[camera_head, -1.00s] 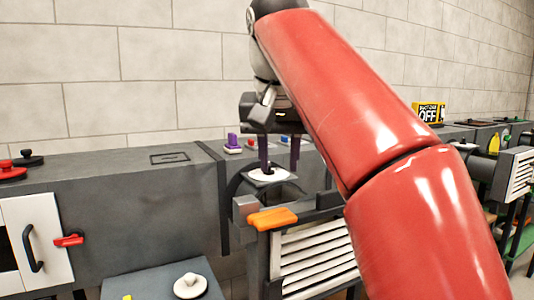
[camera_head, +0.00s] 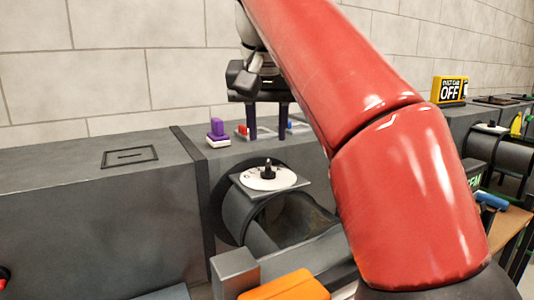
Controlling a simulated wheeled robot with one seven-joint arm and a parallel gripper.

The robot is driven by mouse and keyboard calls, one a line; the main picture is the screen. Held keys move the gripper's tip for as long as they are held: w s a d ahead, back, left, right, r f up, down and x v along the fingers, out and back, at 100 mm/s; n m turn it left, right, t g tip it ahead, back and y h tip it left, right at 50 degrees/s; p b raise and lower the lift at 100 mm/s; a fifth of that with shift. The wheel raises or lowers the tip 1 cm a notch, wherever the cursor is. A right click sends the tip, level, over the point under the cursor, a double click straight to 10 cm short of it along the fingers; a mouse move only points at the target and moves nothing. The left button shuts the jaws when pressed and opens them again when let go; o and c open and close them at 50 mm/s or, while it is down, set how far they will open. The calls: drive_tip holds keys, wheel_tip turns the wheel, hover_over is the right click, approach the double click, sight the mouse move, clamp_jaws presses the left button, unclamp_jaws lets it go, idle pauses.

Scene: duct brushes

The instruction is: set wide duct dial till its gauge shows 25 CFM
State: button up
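The dial (camera_head: 257,184) is a white disc with a black upright knob (camera_head: 268,171), on a flat plate over the open round duct (camera_head: 240,220). A gauge display (camera_head: 475,181) with green letters ending in "FM" peeks out right of my red arm. Its number is hidden, and I cannot tell whether it belongs to this dial.
A purple block on a white base (camera_head: 217,137) and small red (camera_head: 242,130) and blue pieces stand behind the dial. An orange handle (camera_head: 285,288) is at the front. A yellow-black "OFF" sign (camera_head: 450,89) stands at right. The grey top (camera_head: 70,175) at left is mostly clear.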

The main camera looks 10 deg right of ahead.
sight(268, 163)
drive_tip(key=shift+x, duration=3.5)
clamp_jaws()
